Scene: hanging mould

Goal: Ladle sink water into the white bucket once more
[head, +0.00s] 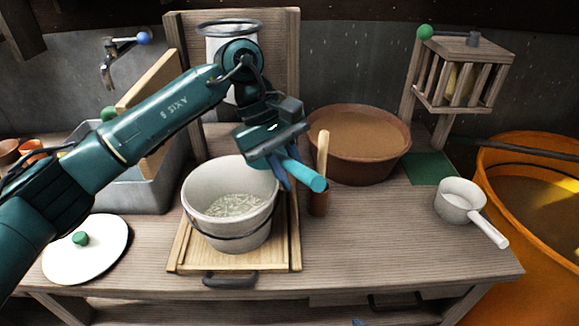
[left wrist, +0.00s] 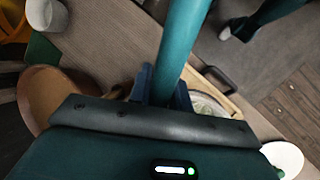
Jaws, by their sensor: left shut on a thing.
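The white bucket (head: 186,190) stands upright on a wooden board, with pale, glinting contents low inside. My left gripper (head: 282,165) is above and right of its rim, shut on a teal handle (head: 306,179), likely the ladle's. The handle also runs up from the jaws in the left wrist view (left wrist: 184,35). The ladle's bowl is not visible, so I cannot tell whether it holds water. The grey sink (head: 150,197) is left of the bucket, partly behind my left arm; its water is hidden.
A white dipper (head: 462,203) lies farther right, near an orange barrel (head: 497,218). A white lid (head: 100,262) lies front left. The front right worktop is clear.

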